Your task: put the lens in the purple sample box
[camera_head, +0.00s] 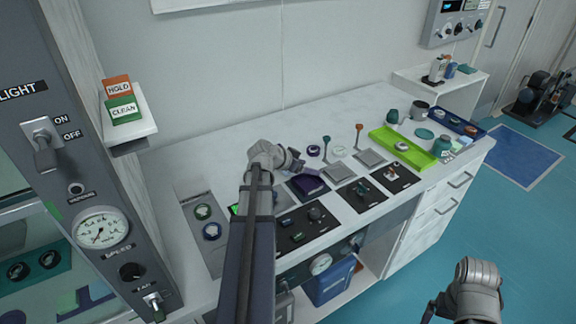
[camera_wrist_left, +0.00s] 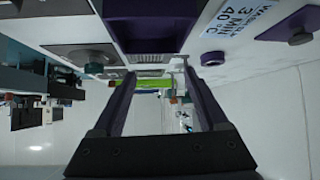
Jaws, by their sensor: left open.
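The purple sample box (camera_head: 308,187) is a dark purple open box on the white bench, just below my left gripper (camera_head: 302,168) in the head view. A purple box also fills the top of the left wrist view (camera_wrist_left: 150,28). My left gripper is open, with nothing between its two fingers (camera_wrist_left: 160,85). I cannot tell for sure which item is the lens; a small purple-rimmed disc (camera_head: 313,151) and a pale green-rimmed disc (camera_head: 340,151) lie behind the box. My right gripper (camera_head: 431,312) is partly visible at the bottom right, its jaws unclear.
Black panels with knobs (camera_head: 393,177) line the bench front. My left arm covers part of the bench.

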